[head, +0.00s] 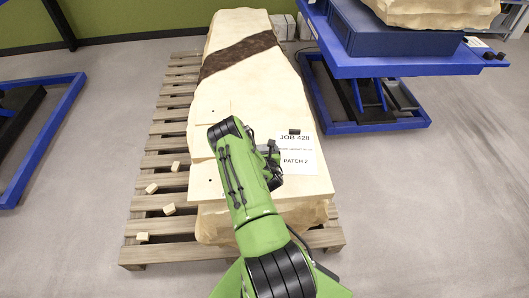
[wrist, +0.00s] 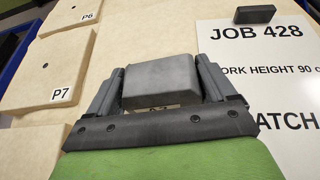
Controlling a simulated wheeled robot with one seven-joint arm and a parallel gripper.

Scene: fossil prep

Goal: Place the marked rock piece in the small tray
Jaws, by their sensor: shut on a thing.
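My gripper (wrist: 160,88) is shut on a grey block (wrist: 160,80) with rounded edges, held between its two fingers. In the head view my gripper (head: 270,150) is over the front part of the pale stone slab, left of the job sheet, and my arm hides part of it. A small label shows partly below the grey block, but it is too covered to read. Pale rock pieces labelled P7 (wrist: 52,68) and P6 (wrist: 72,12) lie left of my gripper in the wrist view. I cannot make out a small tray in either view.
The large stone slab (head: 245,85) with a dark band lies on a wooden pallet (head: 165,125). A job sheet (wrist: 270,75) has a dark block (wrist: 255,16) on it. Several small chips (head: 152,188) lie on the pallet. A blue lift table (head: 400,65) stands right.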

